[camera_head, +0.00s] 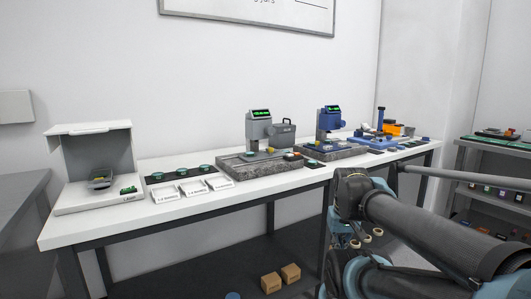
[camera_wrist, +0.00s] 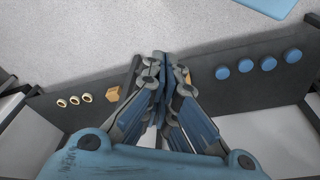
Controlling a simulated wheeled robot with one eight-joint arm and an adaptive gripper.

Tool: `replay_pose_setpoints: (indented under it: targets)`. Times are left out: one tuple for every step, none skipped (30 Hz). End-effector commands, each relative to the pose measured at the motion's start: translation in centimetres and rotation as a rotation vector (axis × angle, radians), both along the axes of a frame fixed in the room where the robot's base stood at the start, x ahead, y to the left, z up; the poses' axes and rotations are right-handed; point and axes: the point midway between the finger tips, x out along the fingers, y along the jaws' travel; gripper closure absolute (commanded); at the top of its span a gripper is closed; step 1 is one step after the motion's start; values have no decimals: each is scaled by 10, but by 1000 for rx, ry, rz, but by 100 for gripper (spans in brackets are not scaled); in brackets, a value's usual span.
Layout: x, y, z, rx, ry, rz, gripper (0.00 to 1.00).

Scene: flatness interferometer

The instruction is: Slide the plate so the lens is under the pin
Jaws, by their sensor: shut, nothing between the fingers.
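Two gauge stands with green displays stand on the white bench: a grey stand (camera_head: 260,128) and a blue stand (camera_head: 327,120), each with a speckled stone-like base. The grey stand's base (camera_head: 233,171) carries small parts near its column. The plate, lens and pin are too small to make out for certain, and I cannot tell which stand has them. My gripper (camera_wrist: 162,57) is shut and empty in the wrist view, pointing at a dark surface, with no plate or lens near it. In the head view my arm covers the lower right.
The white bench (camera_head: 125,223) holds a light box (camera_head: 97,165) at left, a dark strip with green discs, white labelled trays (camera_head: 192,188) and a grey case (camera_head: 284,131). Cardboard boxes (camera_head: 271,282) lie low underneath. Blue discs (camera_wrist: 245,66) and gold rings (camera_wrist: 74,100) show in the wrist view.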

Motion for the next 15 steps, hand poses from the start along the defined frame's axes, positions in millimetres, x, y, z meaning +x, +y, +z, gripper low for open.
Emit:
replay_pose_setpoints:
  targets:
    - [4, 0, 6, -13, 0, 33, 100]
    - [8, 0, 10, -24, 0, 60, 100]
    - [14, 0, 17, -45, 2, 108, 100]
    - [19, 1, 24, -62, 3, 151, 100]
    - [26, 1, 31, -84, 3, 199, 100]
    - [35, 2, 41, -113, 5, 271, 100]
    - [42, 3, 49, -139, 7, 330, 100]
    - [50, 5, 58, -165, 9, 390, 100]
    - [61, 7, 69, -201, 12, 473, 100]
    - [70, 9, 78, -228, 14, 535, 100]
    - [78, 12, 86, -254, 17, 597, 100]
    - [90, 17, 97, -290, 21, 677, 100]
    - [99, 20, 105, -318, 25, 738, 100]
    - [108, 24, 113, -345, 28, 799, 100]
    - [120, 30, 123, -382, 34, 879, 100]
